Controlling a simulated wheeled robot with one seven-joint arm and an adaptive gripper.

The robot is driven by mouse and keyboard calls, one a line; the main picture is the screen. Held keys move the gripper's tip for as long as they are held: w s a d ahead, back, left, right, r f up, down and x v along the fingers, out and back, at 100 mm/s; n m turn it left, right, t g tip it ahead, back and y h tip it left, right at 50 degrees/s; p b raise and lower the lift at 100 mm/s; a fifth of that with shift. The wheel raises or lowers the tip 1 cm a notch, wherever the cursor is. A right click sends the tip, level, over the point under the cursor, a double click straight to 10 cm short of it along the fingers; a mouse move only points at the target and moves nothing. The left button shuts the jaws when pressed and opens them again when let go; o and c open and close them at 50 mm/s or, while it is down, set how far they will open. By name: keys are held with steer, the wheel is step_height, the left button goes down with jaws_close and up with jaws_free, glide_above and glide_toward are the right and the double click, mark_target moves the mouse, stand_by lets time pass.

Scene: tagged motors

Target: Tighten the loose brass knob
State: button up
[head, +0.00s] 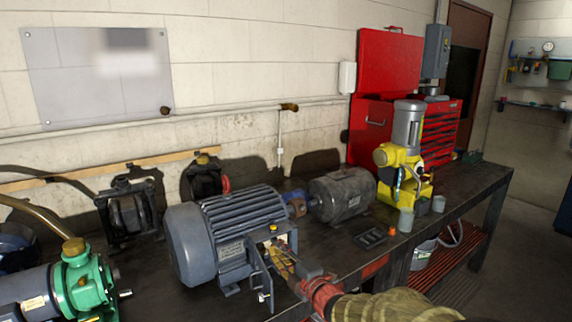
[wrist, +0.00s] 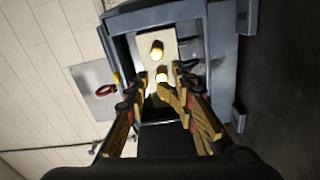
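A grey finned motor (head: 228,230) stands on the bench with an open terminal box on its near side. In the wrist view, a pale plate (wrist: 146,62) inside the box carries two brass knobs, an upper one (wrist: 157,49) and a lower one (wrist: 162,76). One brass knob (head: 273,228) shows at the top of the box in the head view. My gripper (wrist: 157,82) is open, its fingers on either side of the lower knob, with a gap visible. Contact cannot be told. Which knob is loose does not show.
A green pump (head: 88,280) stands at the left of the bench. A dark grey motor (head: 342,194) and a yellow machine (head: 404,160) stand to the right. A black tray (head: 370,238) and an orange cap (head: 392,231) lie near the front edge.

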steer(key=shift+w+d+f, duration=0.15)
steer(key=shift+d+f, duration=0.15)
steer(key=shift+d, duration=0.05)
steer(key=n, duration=0.3)
steer(key=n+b, duration=0.1)
steer(key=n, duration=0.2)
steer(key=shift+w+d+r, duration=0.1)
steer(key=shift+w+d, duration=0.05)
steer(key=c, duration=0.5)
stand_by(0.3)
